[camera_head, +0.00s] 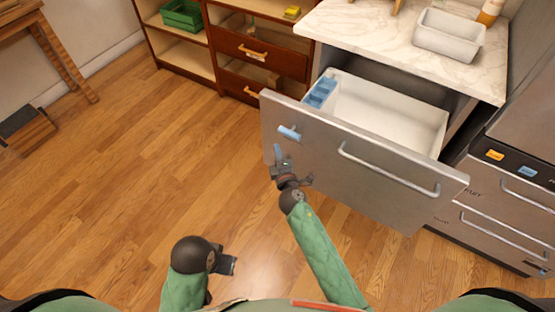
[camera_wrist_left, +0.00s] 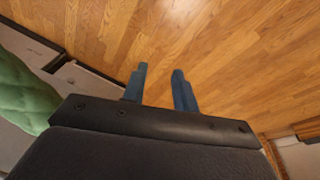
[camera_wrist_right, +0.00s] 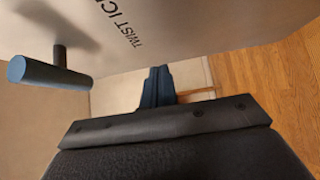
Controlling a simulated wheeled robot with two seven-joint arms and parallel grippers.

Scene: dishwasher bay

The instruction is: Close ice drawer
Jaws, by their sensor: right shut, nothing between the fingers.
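The ice drawer (camera_head: 345,195) is pulled well out below the marble counter, its grey metal front facing me. Its white bin (camera_head: 385,112) is open to view, with a blue ice tray (camera_head: 321,92) at its left end. A long bar handle (camera_head: 390,172) and a blue-tipped knob (camera_head: 289,132) are on the front. My right gripper (camera_head: 277,153) is shut and empty near the front's left end, just below the knob. In the right wrist view the knob (camera_wrist_right: 50,74) and "TWIST ICE" lettering show; I cannot tell whether the fingers (camera_wrist_right: 157,85) touch the front. My left gripper (camera_wrist_left: 160,78) is open and empty above the floor.
A white basin (camera_head: 450,35) and an orange-capped bottle (camera_head: 490,12) stand on the counter (camera_head: 400,35). Wooden drawers (camera_head: 257,52) and a shelf with a green crate (camera_head: 183,15) are behind. Another appliance (camera_head: 500,215) stands at right.

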